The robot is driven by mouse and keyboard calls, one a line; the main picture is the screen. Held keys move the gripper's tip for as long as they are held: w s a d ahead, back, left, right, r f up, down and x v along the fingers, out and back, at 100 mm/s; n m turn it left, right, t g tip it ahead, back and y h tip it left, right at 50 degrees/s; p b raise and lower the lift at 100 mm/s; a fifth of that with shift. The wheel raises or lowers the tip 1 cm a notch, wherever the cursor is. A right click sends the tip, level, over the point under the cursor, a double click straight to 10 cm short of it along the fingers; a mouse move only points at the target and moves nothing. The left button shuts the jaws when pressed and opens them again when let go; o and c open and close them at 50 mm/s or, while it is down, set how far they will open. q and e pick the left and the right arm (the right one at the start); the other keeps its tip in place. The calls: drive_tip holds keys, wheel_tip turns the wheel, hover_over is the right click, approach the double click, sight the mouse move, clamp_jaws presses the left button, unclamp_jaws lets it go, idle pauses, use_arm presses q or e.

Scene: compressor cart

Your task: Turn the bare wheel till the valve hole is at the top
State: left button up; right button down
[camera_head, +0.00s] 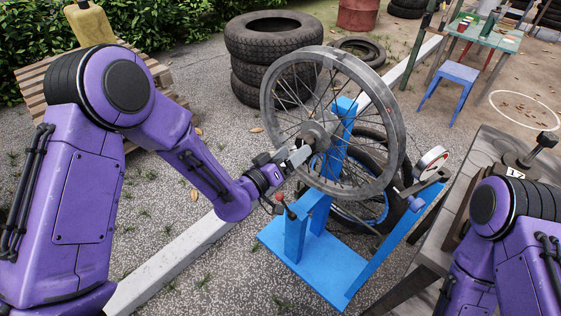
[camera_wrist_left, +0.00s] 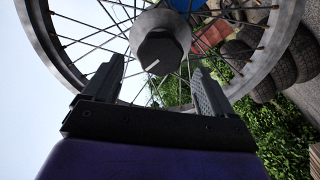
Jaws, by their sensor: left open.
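The bare wheel (camera_head: 392,150) is a grey spoked rim without a tyre, upright on a blue stand (camera_head: 308,262). Its hub (camera_head: 314,136) faces my left arm. In the left wrist view the rim (camera_wrist_left: 40,45), the spokes and a dark hub with a white mark (camera_wrist_left: 157,52) fill the top. My left gripper (camera_head: 298,156) is at the near side of the wheel, close to the hub. In the left wrist view its two fingers (camera_wrist_left: 155,85) are apart, below and either side of the hub, with nothing between them. I cannot make out the valve hole. My right gripper is not visible.
A wheel with a black tyre (camera_head: 394,205) stands behind the blue stand. A round dial gauge (camera_head: 431,160) is at its right. A grey bench (camera_head: 458,215) is on the right. Stacked tyres (camera_head: 245,75) stand behind.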

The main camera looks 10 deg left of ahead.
use_arm(q)
drive_tip(key=v, duration=0.7)
drive_tip(key=shift+b, duration=0.45)
drive_tip(key=shift+s, duration=0.1)
drive_tip(key=s+a+f+n+g+y+p, duration=0.2)
drive_tip(key=s+a+f+n+g+y, duration=0.25)
drive_tip(key=a+f+y, duration=0.55)
drive_tip(key=s+a+f+g+p, duration=0.1)
drive_tip(key=s+f, duration=0.3)
drive_tip(key=s, duration=0.4)
drive_tip(key=s+a+f+g+y, duration=0.1)
drive_tip(key=s+a+f+g, duration=0.2)
drive_tip(key=s, duration=0.4)
drive_tip(key=s+a+f+g+y+p, duration=0.1)
drive_tip(key=s+a+f+g, duration=0.2)
drive_tip(key=s+f, duration=0.3)
drive_tip(key=s+g, duration=0.1)
drive_tip(key=s, duration=0.1)
drive_tip(key=shift+s+f+n+p, duration=0.25)
drive_tip(key=shift+s+n+p, duration=0.05)
drive_tip(key=shift+n+p, duration=0.05)
